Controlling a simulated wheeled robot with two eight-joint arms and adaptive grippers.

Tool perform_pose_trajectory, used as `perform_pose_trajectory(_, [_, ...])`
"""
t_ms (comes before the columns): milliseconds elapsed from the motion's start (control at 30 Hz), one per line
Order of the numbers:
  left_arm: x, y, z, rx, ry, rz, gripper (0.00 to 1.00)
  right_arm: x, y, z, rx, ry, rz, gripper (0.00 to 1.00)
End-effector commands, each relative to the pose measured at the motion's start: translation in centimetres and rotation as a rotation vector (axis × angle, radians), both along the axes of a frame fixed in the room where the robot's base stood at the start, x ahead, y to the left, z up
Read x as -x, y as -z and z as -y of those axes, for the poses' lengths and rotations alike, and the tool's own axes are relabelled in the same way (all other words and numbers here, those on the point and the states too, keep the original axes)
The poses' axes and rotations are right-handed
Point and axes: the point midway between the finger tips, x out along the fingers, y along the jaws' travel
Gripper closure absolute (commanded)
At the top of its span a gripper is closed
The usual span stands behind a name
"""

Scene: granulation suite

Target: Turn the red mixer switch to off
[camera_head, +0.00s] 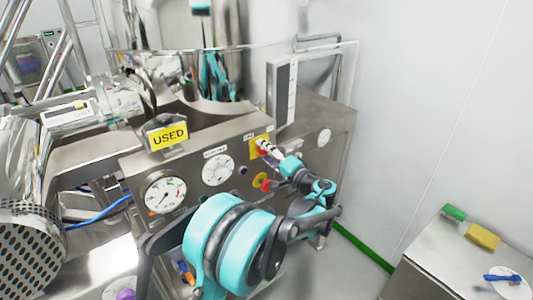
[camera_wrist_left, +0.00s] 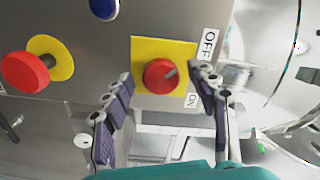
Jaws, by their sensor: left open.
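The red mixer switch (camera_wrist_left: 158,76) is a round knob on a yellow square plate (camera_wrist_left: 150,50) in the left wrist view. An OFF label (camera_wrist_left: 209,43) is at the plate's upper right and an ON label (camera_wrist_left: 193,101) at its lower right. A grey mark on the knob points right and slightly up. My left gripper (camera_wrist_left: 161,74) is open, with one dark pad on each side of the knob; contact is not clear. In the head view, my left gripper (camera_head: 264,147) is at the yellow plate (camera_head: 256,142) and mostly hides the knob. My right gripper is not seen.
A red emergency-type button (camera_wrist_left: 25,72) on a yellow disc and a blue button (camera_wrist_left: 103,8) are near the switch. The steel panel also has gauges (camera_head: 165,195) and a yellow USED sign (camera_head: 169,137). A side table (camera_head: 430,268) stands at the lower right.

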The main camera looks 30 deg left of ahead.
Motion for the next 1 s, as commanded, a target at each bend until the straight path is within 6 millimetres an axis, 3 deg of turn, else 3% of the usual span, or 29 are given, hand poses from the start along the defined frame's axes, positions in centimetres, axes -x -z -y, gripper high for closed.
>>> perform_pose_trajectory(167, [0.7,0.0,1.9,0.000,0.004,0.000,0.42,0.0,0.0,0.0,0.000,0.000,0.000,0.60])
perform_pose_trajectory(400, [2.7,0.0,6.9,0.000,0.005,0.000,0.42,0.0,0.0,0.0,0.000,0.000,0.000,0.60])
perform_pose_trajectory(600, [4.0,0.0,9.9,0.000,0.002,0.000,0.42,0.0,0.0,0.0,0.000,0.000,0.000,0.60])
perform_pose_trajectory(1000, [4.6,0.0,11.0,0.000,-0.001,0.000,0.42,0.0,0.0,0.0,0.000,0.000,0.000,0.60])
